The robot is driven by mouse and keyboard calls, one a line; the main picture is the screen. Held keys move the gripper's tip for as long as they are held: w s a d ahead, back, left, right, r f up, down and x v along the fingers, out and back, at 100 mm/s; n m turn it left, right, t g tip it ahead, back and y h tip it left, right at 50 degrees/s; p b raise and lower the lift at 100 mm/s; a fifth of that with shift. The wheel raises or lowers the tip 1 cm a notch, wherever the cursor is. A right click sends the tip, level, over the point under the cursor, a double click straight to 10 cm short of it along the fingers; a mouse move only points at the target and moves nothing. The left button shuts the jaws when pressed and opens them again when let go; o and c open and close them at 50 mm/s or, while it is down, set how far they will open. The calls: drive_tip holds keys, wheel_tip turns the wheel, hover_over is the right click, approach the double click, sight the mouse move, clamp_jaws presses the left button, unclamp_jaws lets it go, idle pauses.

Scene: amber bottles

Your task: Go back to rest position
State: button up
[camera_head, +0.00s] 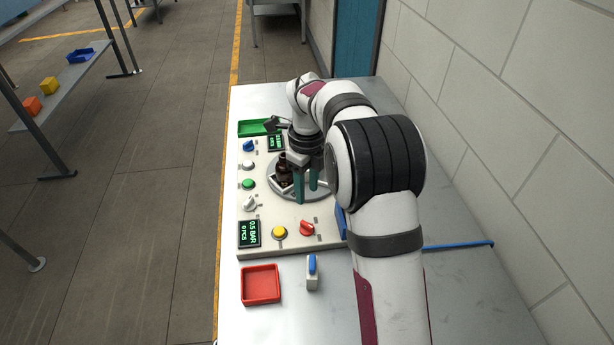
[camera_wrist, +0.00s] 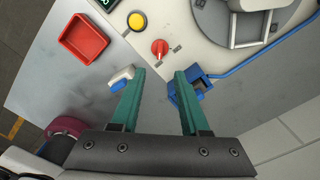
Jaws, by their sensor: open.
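My gripper (camera_head: 307,186) has green fingers and is open and empty. In the head view it hangs in front of a round metal plate (camera_head: 318,191) on the beige control panel, partly hiding the plate. A dark amber bottle (camera_head: 284,172) stands on the plate, to the left of the fingers. In the wrist view my gripper (camera_wrist: 160,92) shows its two fingers well apart with only grey table between them. The bottle is not visible in the wrist view.
The panel carries knobs, buttons and displays, including a yellow button (camera_head: 279,232) and a red knob (camera_head: 307,228). A red tray (camera_head: 261,285) and a blue-and-white switch (camera_head: 312,272) sit in front. A green tray (camera_head: 254,127) lies behind. A blue hose (camera_head: 460,245) runs right, towards the wall.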

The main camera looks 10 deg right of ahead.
wheel_tip(320, 180, up, 4)
drive_tip(key=shift+f, duration=0.1)
idle(0.4)
drive_tip(key=s+r+n+y, duration=0.1)
drive_tip(key=s+r+n, duration=0.2)
drive_tip(key=s+n, duration=0.5)
drive_tip(key=s+r+n, duration=0.3)
drive_tip(key=s+n, duration=0.2)
drive_tip(key=s, duration=0.7)
drive_tip(key=s+f+n, duration=0.4)
drive_tip(key=s+n, duration=0.4)
drive_tip(key=s, duration=0.6)
drive_tip(key=shift+s+a+n+y, duration=0.2)
drive_tip(key=shift+a+n+y, duration=0.1)
drive_tip(key=shift+a+y, duration=0.15)
